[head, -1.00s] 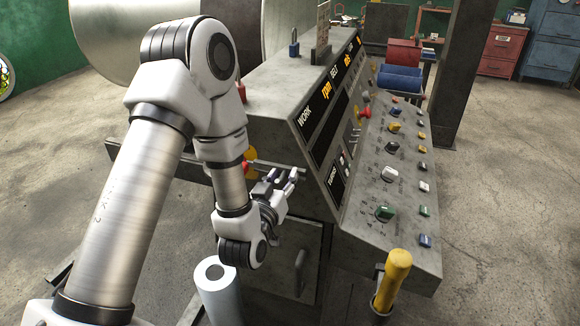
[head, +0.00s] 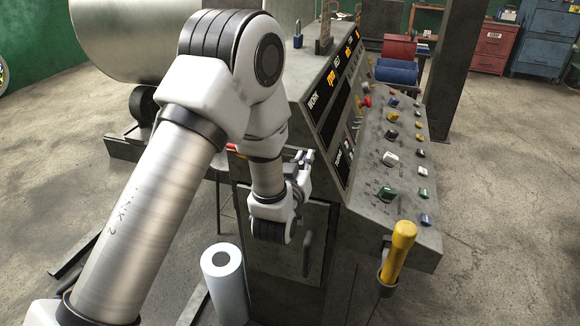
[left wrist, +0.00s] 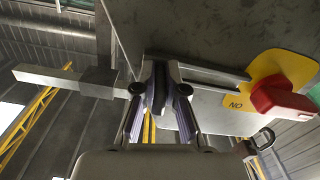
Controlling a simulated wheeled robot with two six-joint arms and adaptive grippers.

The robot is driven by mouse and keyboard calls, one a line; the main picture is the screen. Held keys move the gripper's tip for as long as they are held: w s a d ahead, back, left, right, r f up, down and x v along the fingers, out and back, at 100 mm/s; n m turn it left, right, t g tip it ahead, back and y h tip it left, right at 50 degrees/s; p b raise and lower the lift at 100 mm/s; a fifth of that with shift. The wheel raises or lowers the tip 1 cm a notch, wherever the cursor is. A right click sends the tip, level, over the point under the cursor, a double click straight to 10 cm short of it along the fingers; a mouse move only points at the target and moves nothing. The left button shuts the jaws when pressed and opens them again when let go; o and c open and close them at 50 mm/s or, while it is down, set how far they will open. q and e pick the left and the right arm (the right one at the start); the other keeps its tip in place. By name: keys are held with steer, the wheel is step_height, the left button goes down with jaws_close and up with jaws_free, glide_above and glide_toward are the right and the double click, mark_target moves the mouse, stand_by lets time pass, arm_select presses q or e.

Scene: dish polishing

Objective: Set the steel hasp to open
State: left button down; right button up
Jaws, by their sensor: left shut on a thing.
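My left gripper (left wrist: 158,88) is shut on a steel part at the edge of the grey console, seen from close up in the left wrist view. The steel hasp appears to be this part. A pale steel bar (left wrist: 45,77) with a darker block on it runs out to the left of the fingers. A flat steel strip (left wrist: 218,76) runs to the right. The fingers hide where these meet, so I cannot tell how they join. In the head view my left gripper (head: 303,165) is at the console's near left side, largely behind my arm.
A red switch handle (left wrist: 285,103) on a yellow plate (left wrist: 262,80) marked ON sits right of the fingers. The sloping panel (head: 395,185) carries several knobs. A yellow handle (head: 400,245) stands at its near end. A white roll (head: 222,275) stands below my arm.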

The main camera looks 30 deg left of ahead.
arm_select(q)
steer(key=c, duration=1.4)
jaws_free()
steer(key=shift+d, duration=0.1)
steer(key=shift+o, duration=0.9)
steer(key=shift+w+d, duration=0.1)
steer(key=shift+d, duration=0.05)
steer(key=v, duration=0.7)
steer(key=shift+s, duration=0.25)
